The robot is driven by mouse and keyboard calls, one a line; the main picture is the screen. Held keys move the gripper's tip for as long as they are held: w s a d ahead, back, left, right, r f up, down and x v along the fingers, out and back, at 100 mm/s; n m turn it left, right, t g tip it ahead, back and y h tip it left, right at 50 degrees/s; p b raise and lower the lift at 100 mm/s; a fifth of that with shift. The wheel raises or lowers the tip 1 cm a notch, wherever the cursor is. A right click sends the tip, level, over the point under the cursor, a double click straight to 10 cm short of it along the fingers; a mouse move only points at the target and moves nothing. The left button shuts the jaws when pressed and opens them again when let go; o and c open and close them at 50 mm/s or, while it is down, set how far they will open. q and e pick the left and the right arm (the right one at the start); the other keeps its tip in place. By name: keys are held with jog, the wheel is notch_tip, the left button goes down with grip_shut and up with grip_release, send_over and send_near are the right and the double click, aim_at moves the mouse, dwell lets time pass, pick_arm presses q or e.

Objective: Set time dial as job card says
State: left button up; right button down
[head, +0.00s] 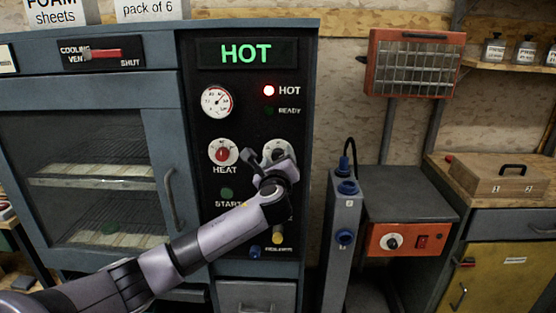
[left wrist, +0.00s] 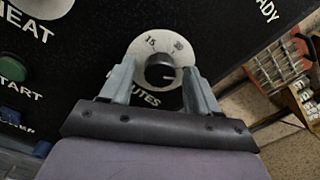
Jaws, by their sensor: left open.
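The time dial (left wrist: 162,70) is a black knob with a light pointer line on a round white plate, with "MINUTES" partly hidden under it. In the left wrist view its line points right; a "15" shows at the plate's upper left, and other marks are hard to read. In the head view the dial plate (head: 278,147) is partly covered by my left gripper (head: 273,162). My left gripper (left wrist: 160,80) is open, its fingers on either side of the knob; contact cannot be told. My right gripper is not in view.
The panel holds a HEAT dial (head: 223,152), a gauge (head: 216,101), a green START button (head: 227,193) and a lit red HOT lamp (head: 269,90). The display (head: 246,53) reads HOT. A grey post (head: 342,240) and an orange-fronted unit (head: 408,240) stand right.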

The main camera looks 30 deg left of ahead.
pick_arm(q)
jog(key=c, duration=1)
jog(key=shift+c, duration=0.2)
jog(key=shift+n, duration=0.3)
jog(key=n+b, duration=0.8)
jog(key=n, duration=1.5)
jog(key=shift+n, duration=0.4)
